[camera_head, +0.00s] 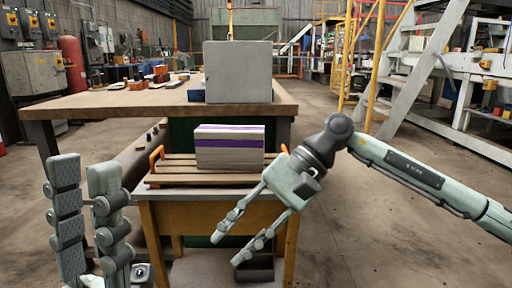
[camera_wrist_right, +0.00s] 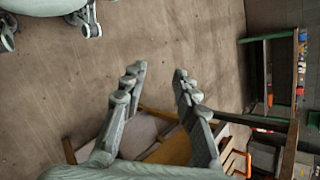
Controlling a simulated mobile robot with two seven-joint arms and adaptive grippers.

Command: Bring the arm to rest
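My right arm (camera_head: 410,172) reaches in from the right in the head view. Its gripper (camera_head: 228,246) is open and empty, pointing down and left in front of the small table. In the right wrist view the two fingers (camera_wrist_right: 158,72) stand apart with only floor between their tips. My left gripper (camera_head: 84,172) is at the lower left of the head view, fingers upright and apart, with nothing between them. A grey brick with purple bands (camera_head: 230,158) rests on a slatted wooden tray (camera_head: 165,177) with orange handles. Both grippers are apart from it.
The tray lies on a small wooden table (camera_head: 190,216). Behind it, a larger workbench (camera_head: 130,103) carries a big grey block (camera_head: 238,72) on a blue base and several small items. A yellow-railed metal stair (camera_head: 415,65) stands at the right. Floor at the right is clear.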

